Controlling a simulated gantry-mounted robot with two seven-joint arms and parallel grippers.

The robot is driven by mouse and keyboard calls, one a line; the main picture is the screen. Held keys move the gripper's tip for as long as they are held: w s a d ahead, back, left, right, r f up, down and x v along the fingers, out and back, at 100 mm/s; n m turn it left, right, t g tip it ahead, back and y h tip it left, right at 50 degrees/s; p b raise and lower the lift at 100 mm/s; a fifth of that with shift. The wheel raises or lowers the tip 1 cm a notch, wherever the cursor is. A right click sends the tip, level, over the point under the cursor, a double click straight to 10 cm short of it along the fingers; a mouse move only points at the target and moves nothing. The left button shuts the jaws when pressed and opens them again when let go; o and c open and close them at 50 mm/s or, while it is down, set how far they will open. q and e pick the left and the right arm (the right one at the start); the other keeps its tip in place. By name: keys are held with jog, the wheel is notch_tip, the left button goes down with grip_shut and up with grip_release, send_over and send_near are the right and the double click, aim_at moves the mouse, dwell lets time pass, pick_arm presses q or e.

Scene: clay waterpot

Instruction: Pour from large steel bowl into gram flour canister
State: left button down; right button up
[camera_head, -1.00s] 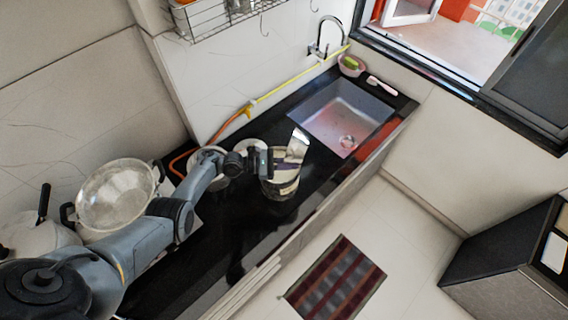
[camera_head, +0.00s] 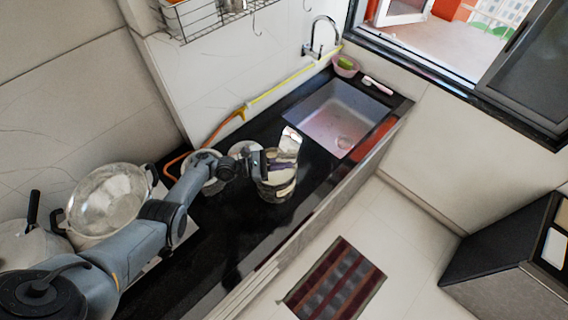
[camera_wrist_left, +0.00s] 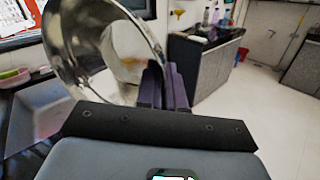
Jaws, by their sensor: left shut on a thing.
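The large steel bowl (camera_head: 290,143) is held tilted, steeply on its side, at my left gripper (camera_head: 265,163). In the left wrist view the bowl (camera_wrist_left: 66,50) shows its shiny curved rim, and the purple fingers of my left gripper (camera_wrist_left: 165,88) are shut on its edge. A banded, cream-and-dark canister (camera_head: 278,188), which looks like the gram flour canister, stands upright on the black counter just below the bowl and gripper. The gripper and bowl partly hide its mouth. I cannot tell whether anything is flowing. My right gripper is not in view.
A sink (camera_head: 338,118) lies to the right, with a pink bowl (camera_head: 345,66) behind it. Pale vessels (camera_head: 203,172) stand behind my forearm. A large two-handled pot (camera_head: 108,200) is at the left. The counter's front strip is clear.

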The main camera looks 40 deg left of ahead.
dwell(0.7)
pick_arm(q)
jog(key=shift+a+b, duration=0.2)
jog(key=shift+b, duration=0.35)
jog(key=shift+a+r+t+h+b, duration=0.15)
jog(key=shift+t+h+b, duration=0.15)
jog(key=shift+h+b, duration=0.15)
jog(key=shift+s+n, duration=0.1)
jog(key=shift+n, duration=0.2)
jog(key=shift+r, duration=0.1)
